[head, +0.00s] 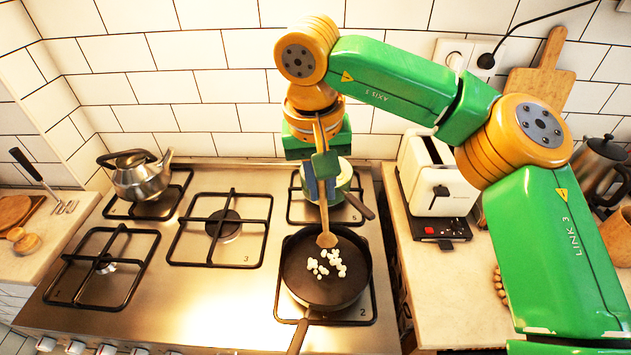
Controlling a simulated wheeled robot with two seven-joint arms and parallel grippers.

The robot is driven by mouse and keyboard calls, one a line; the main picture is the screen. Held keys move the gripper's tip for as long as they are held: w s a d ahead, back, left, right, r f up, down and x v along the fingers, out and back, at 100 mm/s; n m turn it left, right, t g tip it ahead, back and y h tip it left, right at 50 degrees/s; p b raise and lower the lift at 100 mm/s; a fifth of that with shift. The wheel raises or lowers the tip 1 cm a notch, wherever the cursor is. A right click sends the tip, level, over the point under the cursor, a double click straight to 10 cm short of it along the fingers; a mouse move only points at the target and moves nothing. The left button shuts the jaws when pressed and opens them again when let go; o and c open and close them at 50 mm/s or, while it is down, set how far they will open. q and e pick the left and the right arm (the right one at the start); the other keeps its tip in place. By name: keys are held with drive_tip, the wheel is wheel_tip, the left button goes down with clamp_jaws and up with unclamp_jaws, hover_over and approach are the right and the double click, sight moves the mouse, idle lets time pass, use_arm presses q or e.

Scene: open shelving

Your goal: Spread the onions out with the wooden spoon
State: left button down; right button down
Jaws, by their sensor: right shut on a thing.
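The wooden spoon (327,238) hangs almost upright from my right gripper (321,180), which is shut on it. The spoon's head is low over the far part of the black frying pan (298,278), just behind the onions; I cannot tell whether it touches the pan. The onions (333,262) are small white pieces, loosely clustered near the middle of the pan. The pan stands on the front right burner, its handle pointing to the front. My left gripper is not in view.
A pot (343,178) stands on the back right burner, partly hidden by my right gripper. A steel kettle (141,175) is on the back left burner. A white toaster (437,176) stands on the right counter. The middle (222,225) and front left burners are empty.

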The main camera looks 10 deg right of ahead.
drive_tip(key=shift+d+f+b, duration=0.2)
drive_tip(key=shift+f+b, duration=0.35)
drive_tip(key=shift+f, duration=0.1)
drive_tip(key=shift+d+f+b, duration=0.15)
drive_tip(key=shift+f+b, duration=0.35)
drive_tip(key=shift+f, duration=0.1)
drive_tip(key=f+b, duration=0.2)
drive_tip(key=f, duration=0.1)
drive_tip(key=f+b, duration=0.1)
drive_tip(key=f, duration=0.1)
drive_tip(key=shift+a+b, duration=0.35)
drive_tip(key=shift+a, duration=0.1)
